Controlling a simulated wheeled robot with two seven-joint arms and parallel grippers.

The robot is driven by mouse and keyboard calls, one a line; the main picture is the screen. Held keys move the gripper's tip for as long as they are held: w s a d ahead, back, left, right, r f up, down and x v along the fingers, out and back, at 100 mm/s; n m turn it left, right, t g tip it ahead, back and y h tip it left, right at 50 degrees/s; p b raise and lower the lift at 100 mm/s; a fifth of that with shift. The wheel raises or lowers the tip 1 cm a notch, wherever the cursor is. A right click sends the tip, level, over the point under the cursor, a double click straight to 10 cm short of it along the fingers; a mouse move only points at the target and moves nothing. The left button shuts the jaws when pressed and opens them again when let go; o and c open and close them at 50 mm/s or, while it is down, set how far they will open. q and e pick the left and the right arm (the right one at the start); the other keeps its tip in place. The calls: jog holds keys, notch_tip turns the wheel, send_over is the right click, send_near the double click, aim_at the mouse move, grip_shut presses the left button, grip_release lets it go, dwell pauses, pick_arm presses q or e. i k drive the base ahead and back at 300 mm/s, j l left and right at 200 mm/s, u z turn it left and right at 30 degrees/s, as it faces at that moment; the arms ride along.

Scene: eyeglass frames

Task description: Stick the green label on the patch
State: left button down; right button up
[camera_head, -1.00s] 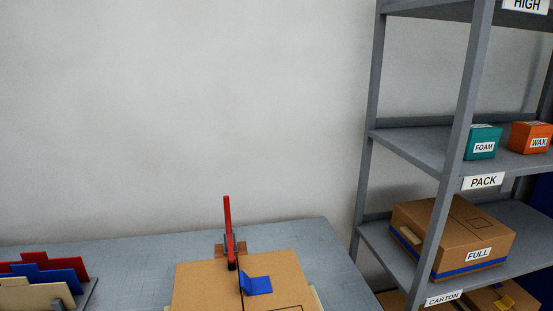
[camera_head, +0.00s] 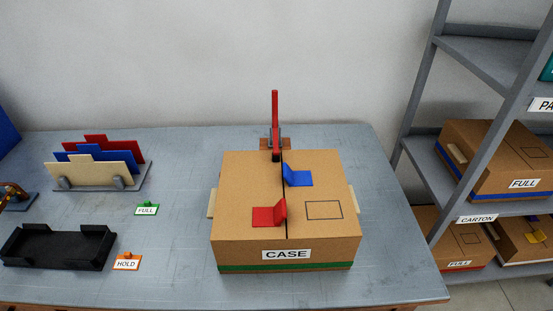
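The green label (camera_head: 147,210), a small white tag reading FULL with a green edge and tab, lies on the grey table left of the carton. The patch (camera_head: 324,210) is a dark outlined rectangle on the right of the top of the brown CASE carton (camera_head: 235,190); it looks bare. The carton has a green band along its lower front, and a red clip (camera_head: 268,215) and a blue clip (camera_head: 299,178) at its top seam. Neither of my grippers shows in the head view.
An orange HOLD label (camera_head: 127,262) lies beside a black tray (camera_head: 58,246) at the left. A rack (camera_head: 102,181) holds red, blue and tan panels. A red upright lever (camera_head: 275,120) stands behind the carton. Grey shelves (camera_head: 425,155) with cartons stand at the right.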

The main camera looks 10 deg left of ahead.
aim_at(147, 209)
jog(key=u, duration=1.35)
